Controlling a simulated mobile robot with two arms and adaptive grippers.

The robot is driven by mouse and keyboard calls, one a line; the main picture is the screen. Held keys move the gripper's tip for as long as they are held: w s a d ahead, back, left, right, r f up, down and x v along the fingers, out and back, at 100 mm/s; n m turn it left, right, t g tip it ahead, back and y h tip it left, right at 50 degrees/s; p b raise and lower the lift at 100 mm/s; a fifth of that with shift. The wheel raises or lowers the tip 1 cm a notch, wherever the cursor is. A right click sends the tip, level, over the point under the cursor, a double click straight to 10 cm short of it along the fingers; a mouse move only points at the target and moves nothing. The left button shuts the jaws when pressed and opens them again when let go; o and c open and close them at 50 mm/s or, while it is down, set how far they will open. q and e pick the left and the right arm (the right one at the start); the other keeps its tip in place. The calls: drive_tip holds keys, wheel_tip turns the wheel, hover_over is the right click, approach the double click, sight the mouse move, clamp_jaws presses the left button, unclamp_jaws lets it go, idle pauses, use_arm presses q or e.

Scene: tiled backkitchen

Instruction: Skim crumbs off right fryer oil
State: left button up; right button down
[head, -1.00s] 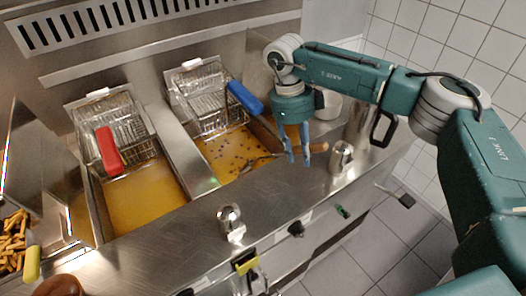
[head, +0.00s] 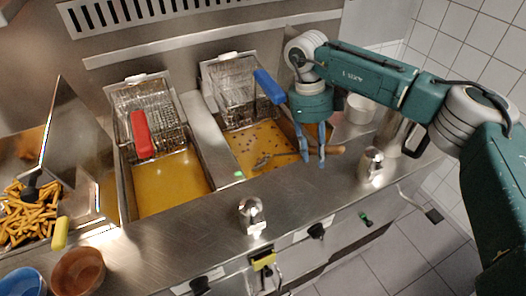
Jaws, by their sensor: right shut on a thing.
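The right fryer (head: 262,148) holds orange-yellow oil with many dark crumbs spread on it. Its wire basket (head: 236,85), with a blue handle (head: 269,86), sits raised at the back. My right gripper (head: 313,160) is at the right edge of this fryer, fingers pointing down. It is shut on a skimmer, whose brown handle (head: 336,150) sticks out to the right of the fingers. The skimmer's head reaches left over the crumb-covered oil; whether it is under the surface I cannot tell. My left gripper is not in view.
The left fryer (head: 170,185) has clear oil and a basket with a red handle (head: 141,134). Fries (head: 28,215) lie in a tray at left. Blue (head: 22,281) and brown (head: 78,270) bowls stand at front left. Metal shakers (head: 251,214) (head: 371,164) stand on the front ledge.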

sight(328, 153)
drive_tip(key=shift+w+d+f, duration=0.15)
drive_tip(key=shift+w+d, duration=0.25)
drive_tip(key=shift+w+d+b, duration=0.1)
drive_tip(key=shift+w+d, duration=0.2)
drive_tip(key=shift+d, duration=0.55)
drive_tip(key=shift+w+d+b, duration=0.15)
drive_tip(key=shift+w+d, duration=0.1)
drive_tip(key=shift+d, duration=0.55)
drive_tip(key=shift+w+d+b, duration=0.1)
drive_tip(key=shift+w+d, duration=0.2)
drive_tip(key=shift+d, duration=0.55)
drive_tip(key=shift+s+a+p, duration=0.4)
drive_tip(key=shift+s+a, duration=0.85)
drive_tip(key=shift+s, duration=0.3)
